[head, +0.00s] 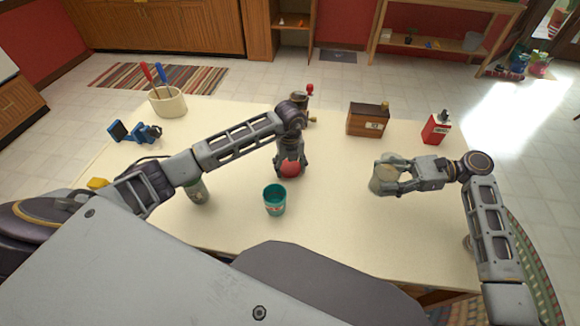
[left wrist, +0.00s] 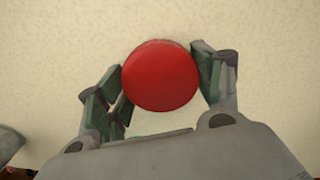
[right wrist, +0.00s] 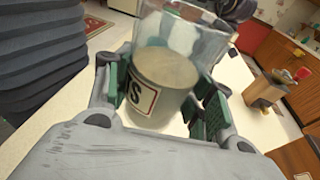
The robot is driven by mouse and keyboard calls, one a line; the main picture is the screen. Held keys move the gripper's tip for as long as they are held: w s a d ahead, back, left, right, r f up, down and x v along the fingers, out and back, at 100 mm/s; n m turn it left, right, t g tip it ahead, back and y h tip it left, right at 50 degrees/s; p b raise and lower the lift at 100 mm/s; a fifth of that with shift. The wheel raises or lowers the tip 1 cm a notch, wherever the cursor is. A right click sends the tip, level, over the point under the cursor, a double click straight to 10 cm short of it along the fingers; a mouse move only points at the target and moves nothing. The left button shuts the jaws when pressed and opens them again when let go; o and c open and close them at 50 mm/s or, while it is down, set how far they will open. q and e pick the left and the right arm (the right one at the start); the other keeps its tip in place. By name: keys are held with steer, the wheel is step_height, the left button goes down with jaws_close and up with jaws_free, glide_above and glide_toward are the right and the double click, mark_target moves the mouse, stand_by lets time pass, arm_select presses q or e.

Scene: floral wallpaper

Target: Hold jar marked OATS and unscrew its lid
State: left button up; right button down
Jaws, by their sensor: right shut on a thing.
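The glass jar (head: 379,186) is in my right gripper (head: 396,176) at the right of the table. In the right wrist view the jar (right wrist: 165,75) has clear walls, pale contents and a label whose visible end reads "S". Its top looks open, with no lid on it. My right gripper is shut on its sides. A round red lid (head: 291,170) is at my left gripper (head: 291,166), well left of the jar. In the left wrist view the lid (left wrist: 160,76) sits between the two fingers, very close to both. Whether it rests on the table is hard to tell.
A teal cup (head: 275,202) and a green container (head: 198,193) stand near the front. A crock with utensils (head: 168,104), a blue object (head: 135,132), a wooden box (head: 367,122) and a red tin (head: 435,130) stand farther back. The tabletop (head: 335,215) is clear between cup and jar.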

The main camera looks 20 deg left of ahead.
mark_target(290, 167)
arm_select(q)
steer(key=o, duration=0.3)
steer(key=shift+o, duration=0.2)
steer(key=shift+r, duration=0.1)
step_height(290, 167, up, 12)
stand_by(0.7)
stand_by(0.4)
